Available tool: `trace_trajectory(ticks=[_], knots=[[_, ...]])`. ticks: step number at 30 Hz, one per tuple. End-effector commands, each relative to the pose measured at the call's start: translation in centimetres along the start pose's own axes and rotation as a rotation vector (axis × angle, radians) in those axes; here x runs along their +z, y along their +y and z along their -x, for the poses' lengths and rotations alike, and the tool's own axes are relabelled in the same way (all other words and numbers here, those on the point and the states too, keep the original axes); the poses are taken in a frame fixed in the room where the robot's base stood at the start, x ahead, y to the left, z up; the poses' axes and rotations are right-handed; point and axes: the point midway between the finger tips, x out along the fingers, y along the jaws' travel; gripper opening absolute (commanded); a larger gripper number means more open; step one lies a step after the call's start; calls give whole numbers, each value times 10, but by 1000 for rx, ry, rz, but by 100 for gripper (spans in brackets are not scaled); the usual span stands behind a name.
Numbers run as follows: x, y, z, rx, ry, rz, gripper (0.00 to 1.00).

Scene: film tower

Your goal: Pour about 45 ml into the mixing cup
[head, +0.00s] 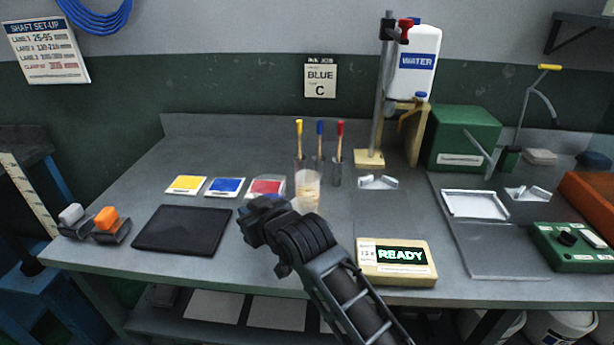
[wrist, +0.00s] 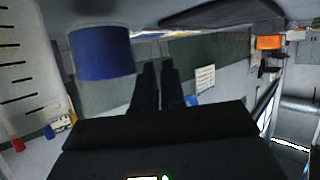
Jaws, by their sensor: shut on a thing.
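The mixing cup (head: 308,192), clear with a pale tan tint, stands upright near the table's middle, in front of the brushes. My gripper (head: 258,207) is just left of it, over the table and apart from it as far as I can tell. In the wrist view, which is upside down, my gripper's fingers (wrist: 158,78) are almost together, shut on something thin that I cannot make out. A large pale surface with black graduations (wrist: 18,65) is close at the left. A plain blue rounded shape (wrist: 101,53) is beside the fingertips. I cannot tell whether it is held.
A water container (head: 415,72) is on a stand behind right. A lit READY display box (head: 397,270) is at the front. Yellow, blue (head: 225,187) and red cards lie left of the cup. A dark mat (head: 182,230) and orange block (head: 106,217) are farther left.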

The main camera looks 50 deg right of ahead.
Motion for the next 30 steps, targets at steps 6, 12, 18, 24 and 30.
trace_trajectory(ticks=[6, 12, 18, 24, 30], knots=[[-26, 6, 11, -45, 7, -45, 0], [-62, 16, 26, -92, 5, -139, 0], [-64, 28, 27, -145, -2, -257, 0], [-76, 41, 31, -193, -7, -367, 0], [-87, 55, 35, -237, -13, -473, 0]])
